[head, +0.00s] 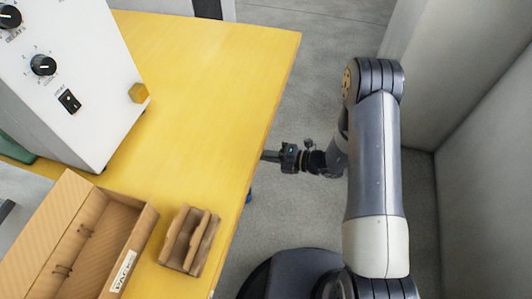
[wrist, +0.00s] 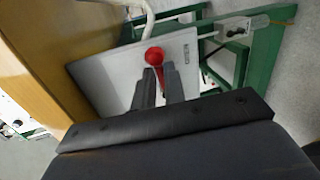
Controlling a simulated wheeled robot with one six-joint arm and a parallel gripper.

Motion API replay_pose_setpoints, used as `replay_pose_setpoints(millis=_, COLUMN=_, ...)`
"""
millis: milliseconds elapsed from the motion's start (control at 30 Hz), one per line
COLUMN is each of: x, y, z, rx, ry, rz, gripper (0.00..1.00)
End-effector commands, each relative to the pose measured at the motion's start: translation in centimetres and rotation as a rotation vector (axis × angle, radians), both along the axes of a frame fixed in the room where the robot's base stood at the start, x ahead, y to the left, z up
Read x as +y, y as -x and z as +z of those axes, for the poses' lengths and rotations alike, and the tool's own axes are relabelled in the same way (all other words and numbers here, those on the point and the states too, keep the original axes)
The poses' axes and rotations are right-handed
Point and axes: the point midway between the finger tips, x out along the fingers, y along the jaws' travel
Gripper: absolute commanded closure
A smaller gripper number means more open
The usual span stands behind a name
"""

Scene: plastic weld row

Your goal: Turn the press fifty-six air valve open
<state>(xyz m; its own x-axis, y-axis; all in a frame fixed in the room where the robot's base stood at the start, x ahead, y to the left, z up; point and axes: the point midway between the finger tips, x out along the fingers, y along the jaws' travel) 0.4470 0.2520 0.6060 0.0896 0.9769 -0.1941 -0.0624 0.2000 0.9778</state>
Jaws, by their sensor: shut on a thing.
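In the wrist view the air valve has a red round hub and a red lever (wrist: 154,56), mounted on a light grey plate (wrist: 100,77). The lever points down in the picture, between the two dark fingers of my gripper (wrist: 159,82), which are shut on it. Small lettering on the plate is too small to read. In the head view my gripper (head: 268,156) reaches left to the table's right edge, its tips partly hidden there. The valve is hidden in the head view.
A yellow table (head: 215,75) carries a white control box (head: 75,85), an open cardboard box (head: 85,240) and a small cardboard piece (head: 189,240). A green frame (wrist: 262,60) and a pale hose (wrist: 149,20) are near the valve. Grey walls stand at right.

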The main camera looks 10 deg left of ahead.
Motion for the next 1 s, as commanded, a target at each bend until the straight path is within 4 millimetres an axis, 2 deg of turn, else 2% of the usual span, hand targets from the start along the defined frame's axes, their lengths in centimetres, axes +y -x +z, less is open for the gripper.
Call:
replay_pose_setpoints(millis=33, x=0.00, y=-0.53, z=0.33, rx=0.011, ry=-0.008, rz=-0.009, gripper=1.00)
replay_pose_setpoints(millis=300, x=-0.03, y=-0.60, z=0.04, rx=0.077, ry=-0.013, rz=-0.010, gripper=1.00)
replay_pose_setpoints(millis=767, x=-0.04, y=-0.61, z=-0.07, rx=0.086, ry=-0.011, rz=-0.010, gripper=1.00)
replay_pose_setpoints(millis=800, x=-0.04, y=-0.61, z=-0.07, rx=0.086, ry=-0.011, rz=-0.010, gripper=0.85)
replay_pose_setpoints(millis=1000, x=-0.04, y=-0.44, z=-0.17, rx=0.089, ry=-0.009, rz=-0.007, gripper=0.69)
